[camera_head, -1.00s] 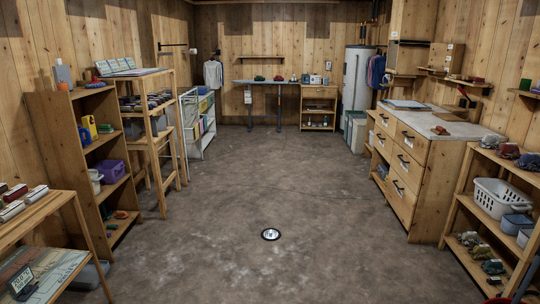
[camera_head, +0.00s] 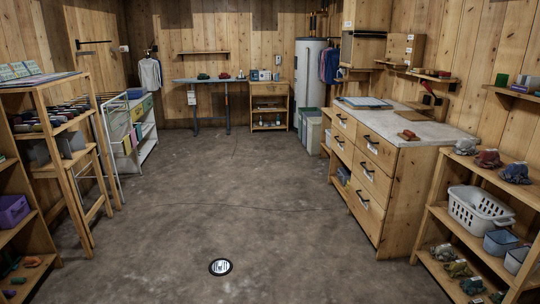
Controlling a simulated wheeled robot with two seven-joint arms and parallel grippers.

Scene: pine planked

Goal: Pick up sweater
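I cannot single out the sweater for certain. A light grey garment (camera_head: 150,73) hangs from a wall hook at the back left. Dark blue and reddish garments (camera_head: 330,65) hang on the back right beside the water heater. Folded cloth-like items, one green (camera_head: 203,76) and one red (camera_head: 225,76), lie on the narrow table at the back wall, too small to identify. Neither of my grippers is in view.
The concrete floor (camera_head: 235,175) is open down the middle, with a round drain (camera_head: 220,267) near the front. Wooden shelves (camera_head: 80,160) line the left. A drawer cabinet (camera_head: 375,185) and a shelf with a white basket (camera_head: 478,208) stand on the right.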

